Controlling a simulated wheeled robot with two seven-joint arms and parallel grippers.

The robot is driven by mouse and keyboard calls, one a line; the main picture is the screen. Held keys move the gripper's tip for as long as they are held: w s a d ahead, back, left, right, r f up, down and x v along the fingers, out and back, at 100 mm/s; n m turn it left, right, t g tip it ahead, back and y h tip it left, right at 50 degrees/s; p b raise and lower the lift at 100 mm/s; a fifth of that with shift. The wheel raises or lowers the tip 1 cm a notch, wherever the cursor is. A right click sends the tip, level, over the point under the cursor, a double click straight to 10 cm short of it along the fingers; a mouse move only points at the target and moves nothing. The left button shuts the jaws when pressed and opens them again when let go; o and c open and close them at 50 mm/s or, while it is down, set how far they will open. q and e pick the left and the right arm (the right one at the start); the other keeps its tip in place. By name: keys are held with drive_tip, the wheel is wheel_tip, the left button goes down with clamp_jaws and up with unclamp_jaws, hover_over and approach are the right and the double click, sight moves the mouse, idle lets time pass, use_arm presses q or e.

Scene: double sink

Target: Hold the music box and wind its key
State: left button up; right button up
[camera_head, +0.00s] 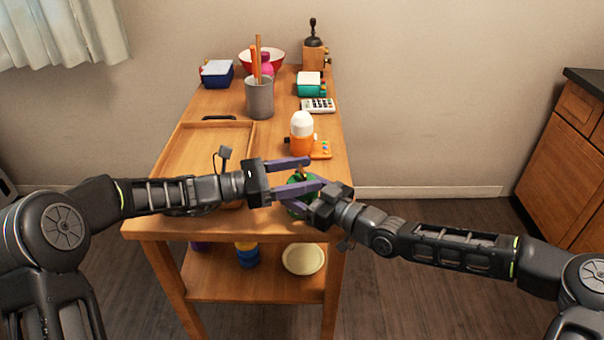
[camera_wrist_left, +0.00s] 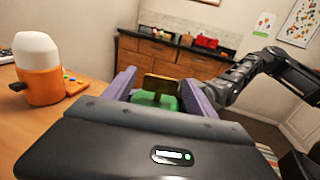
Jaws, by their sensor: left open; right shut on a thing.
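The music box (camera_head: 293,207) is green and sits near the table's front right edge, largely hidden by my grippers. In the left wrist view its green top (camera_wrist_left: 155,101) shows with a flat brass-brown key (camera_wrist_left: 160,87) standing above it. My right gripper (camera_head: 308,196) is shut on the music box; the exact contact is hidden.
An orange device with a white top (camera_head: 302,146) stands just behind the grippers. A wooden tray (camera_head: 172,160) lies on the left under my left arm. A grey cup with pencils (camera_head: 259,100), a calculator (camera_head: 318,105) and boxes stand farther back.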

use_arm(q)
drive_tip(key=shift+c, duration=0.5)
drive_tip(key=c, duration=1.3)
drive_tip(key=shift+g, duration=0.3)
drive_tip(key=shift+a+m+g+h, duration=0.1)
drive_tip(key=shift+m+g+h, duration=0.2)
drive_tip(key=shift+m+g, duration=1.5)
drive_tip(key=o, duration=1.4)
